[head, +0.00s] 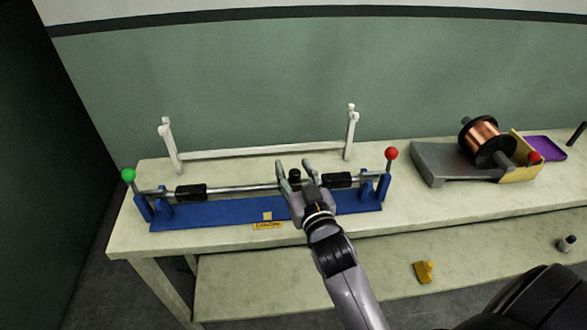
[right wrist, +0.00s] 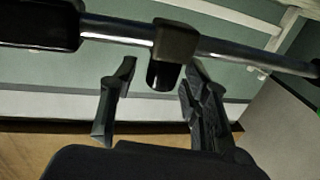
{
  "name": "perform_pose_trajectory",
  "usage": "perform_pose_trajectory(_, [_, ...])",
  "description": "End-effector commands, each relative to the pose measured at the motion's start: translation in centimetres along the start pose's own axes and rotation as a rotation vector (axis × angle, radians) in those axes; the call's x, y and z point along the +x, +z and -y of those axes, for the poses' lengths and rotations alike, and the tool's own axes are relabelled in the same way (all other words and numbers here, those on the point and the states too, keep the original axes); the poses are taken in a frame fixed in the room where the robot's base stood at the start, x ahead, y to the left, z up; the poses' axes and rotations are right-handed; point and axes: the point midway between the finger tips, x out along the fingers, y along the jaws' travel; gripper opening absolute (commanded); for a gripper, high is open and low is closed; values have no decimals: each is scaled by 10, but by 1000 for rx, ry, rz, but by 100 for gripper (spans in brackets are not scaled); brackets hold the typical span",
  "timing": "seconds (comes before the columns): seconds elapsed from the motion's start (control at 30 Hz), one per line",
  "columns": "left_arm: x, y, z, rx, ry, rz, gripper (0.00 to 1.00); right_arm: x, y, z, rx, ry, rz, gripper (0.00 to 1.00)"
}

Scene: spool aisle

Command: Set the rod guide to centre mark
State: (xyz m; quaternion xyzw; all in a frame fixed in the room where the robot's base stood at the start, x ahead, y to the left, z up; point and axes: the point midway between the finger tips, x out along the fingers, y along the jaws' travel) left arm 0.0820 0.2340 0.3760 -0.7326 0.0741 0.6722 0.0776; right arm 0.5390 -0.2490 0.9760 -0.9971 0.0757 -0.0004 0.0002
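The rod guide (head: 295,175) is a small black block on a shiny rod (head: 240,188) above a blue base (head: 210,214). It also shows in the right wrist view (right wrist: 174,42), with its lower part hanging below the rod. My right gripper (head: 296,169) is open, with one finger on each side of the guide. The right wrist view shows gaps between the guide and both fingers (right wrist: 160,88). The centre mark (head: 267,215) is a small yellowish square on the base's front, with a yellow label (head: 267,226) below. The guide sits right of the mark. My left gripper is not in view.
Black collars (head: 191,192) and (head: 337,180) sit on the rod on either side. A green-knobbed lever (head: 129,175) and a red-knobbed lever (head: 391,154) stand at the ends. A white frame (head: 260,153) stands behind. A copper spool (head: 486,141) on a grey stand is at right.

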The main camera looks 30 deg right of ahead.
Motion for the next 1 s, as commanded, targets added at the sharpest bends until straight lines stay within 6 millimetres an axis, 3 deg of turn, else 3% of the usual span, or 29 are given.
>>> perform_pose_trajectory(0.67, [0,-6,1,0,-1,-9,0,0,0,0,0,0,0,0])
perform_pose_trajectory(1.0, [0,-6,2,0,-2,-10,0,0,0,0,-1,0,-1,0])
